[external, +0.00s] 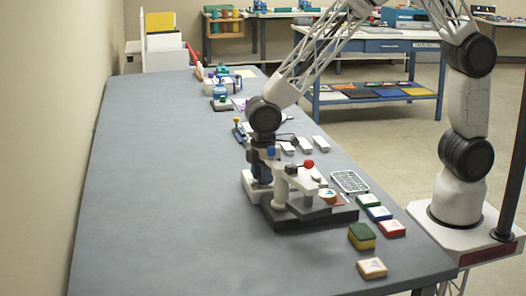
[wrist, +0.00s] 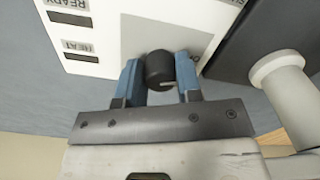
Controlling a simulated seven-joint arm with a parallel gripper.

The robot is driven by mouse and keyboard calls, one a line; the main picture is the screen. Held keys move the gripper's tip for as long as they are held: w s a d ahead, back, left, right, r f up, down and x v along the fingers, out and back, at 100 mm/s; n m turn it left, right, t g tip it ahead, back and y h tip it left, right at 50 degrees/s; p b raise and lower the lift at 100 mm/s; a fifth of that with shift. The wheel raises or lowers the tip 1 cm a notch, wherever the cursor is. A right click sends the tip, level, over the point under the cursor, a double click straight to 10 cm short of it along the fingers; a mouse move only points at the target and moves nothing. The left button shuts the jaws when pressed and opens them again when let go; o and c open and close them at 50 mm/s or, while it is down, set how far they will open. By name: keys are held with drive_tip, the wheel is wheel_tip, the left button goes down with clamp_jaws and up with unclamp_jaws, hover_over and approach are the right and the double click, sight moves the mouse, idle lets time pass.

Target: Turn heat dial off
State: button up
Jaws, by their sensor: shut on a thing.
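The heat dial (wrist: 160,68) is a black round knob with a pale mark near its lower edge, on the white panel (wrist: 112,40) of the laminator in the wrist view. My gripper (wrist: 160,75) has its two blue fingers on either side of the dial, shut on it. The panel carries READY and HEAT labels with dark windows at its left. In the external view, my gripper (external: 262,172) is at the left end of the laminator (external: 300,212); the dial is hidden there.
A pale post (wrist: 283,75) stands right of the gripper in the wrist view. A red-knobbed lever (external: 308,164) rises on the machine. Small colored blocks (external: 375,213), a sponge (external: 361,236) and a wire rack (external: 350,181) lie to the right. The table's left side (external: 150,190) is clear.

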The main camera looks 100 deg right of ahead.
drive_tip(key=o, duration=0.9)
drive_tip(key=shift+o, duration=0.2)
drive_tip(key=shift+r, duration=0.1)
drive_tip(key=shift+r, duration=3.85)
